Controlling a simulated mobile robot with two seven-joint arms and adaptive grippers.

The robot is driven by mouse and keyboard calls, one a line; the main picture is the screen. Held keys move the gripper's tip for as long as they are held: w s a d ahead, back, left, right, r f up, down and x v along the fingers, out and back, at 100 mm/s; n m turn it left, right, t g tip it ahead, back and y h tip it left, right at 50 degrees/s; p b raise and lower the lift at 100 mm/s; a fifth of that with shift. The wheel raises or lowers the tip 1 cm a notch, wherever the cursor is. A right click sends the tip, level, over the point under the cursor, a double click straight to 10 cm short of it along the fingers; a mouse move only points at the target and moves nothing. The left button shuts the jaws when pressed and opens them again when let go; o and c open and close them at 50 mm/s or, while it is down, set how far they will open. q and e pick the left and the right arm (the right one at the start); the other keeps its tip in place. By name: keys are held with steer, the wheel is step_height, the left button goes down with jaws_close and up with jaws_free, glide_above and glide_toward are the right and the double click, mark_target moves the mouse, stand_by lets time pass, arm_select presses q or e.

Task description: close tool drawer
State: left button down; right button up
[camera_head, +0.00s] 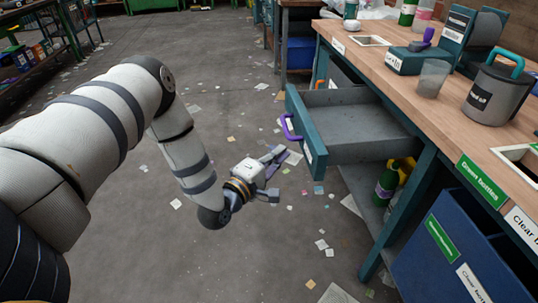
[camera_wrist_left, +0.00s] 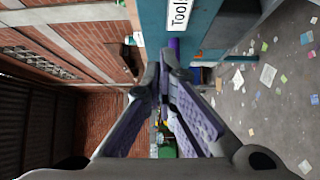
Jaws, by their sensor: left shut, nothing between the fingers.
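The teal tool drawer (camera_head: 305,135) is pulled out from under the wooden bench, and its grey inside looks empty. Its purple handle (camera_head: 289,128) is on the front face. My left gripper (camera_head: 280,156) is just in front of the drawer front, below and left of the handle, apart from it in the picture. In the left wrist view the fingers (camera_wrist_left: 165,85) converge with nothing between them. Beyond their tips is the teal drawer front (camera_wrist_left: 152,30) with a white "Tools" label (camera_wrist_left: 180,14); part of the purple handle (camera_wrist_left: 174,46) shows behind them. My right gripper is out of view.
The wooden bench (camera_head: 450,110) carries a grey pot (camera_head: 490,100), a clear cup (camera_head: 432,78) and teal holders. Below are a green bottle (camera_head: 386,186) and a blue bin (camera_head: 440,240). Scraps litter the grey floor (camera_head: 240,90), which is otherwise open left of the drawer.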

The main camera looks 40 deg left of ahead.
mark_target(386, 144)
arm_select(q)
steer(key=w, duration=0.1)
steer(key=w+d, duration=0.2)
steer(key=w, duration=0.1)
steer(key=shift+w+d, duration=0.1)
steer(key=shift+d, duration=0.15)
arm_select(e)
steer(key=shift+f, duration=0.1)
